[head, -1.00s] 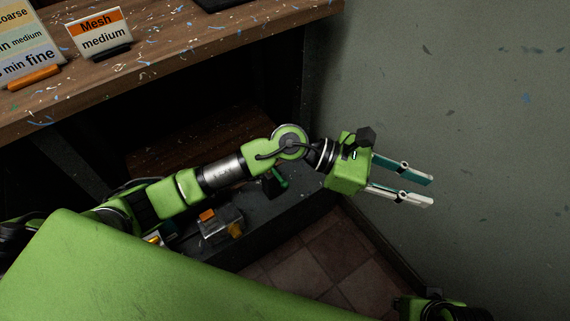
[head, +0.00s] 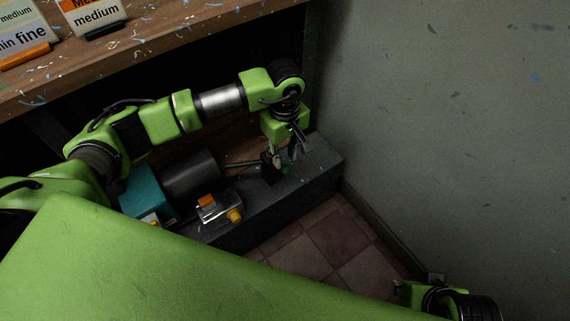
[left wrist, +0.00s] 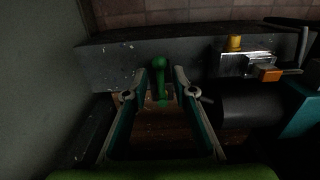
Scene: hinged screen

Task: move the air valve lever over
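The green air valve lever (left wrist: 160,83) stands up between the two fingers of my left gripper (left wrist: 161,76) in the left wrist view. Gaps show on both sides of its rounded top, so the fingers appear not to touch it. In the head view my left gripper (head: 288,152) points down over the far end of a dark bench, and its fingers and wrist largely hide the lever. The left gripper is open. Of my right arm only a green and black part shows at the lower right of the head view; its gripper is not visible.
On the dark bench (head: 320,160) are a black cylinder with a teal end (head: 140,193) and a metal block with orange and yellow parts (head: 216,209). A wooden shelf (head: 165,38) hangs above my left arm. A grey wall (head: 450,130) bounds the right.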

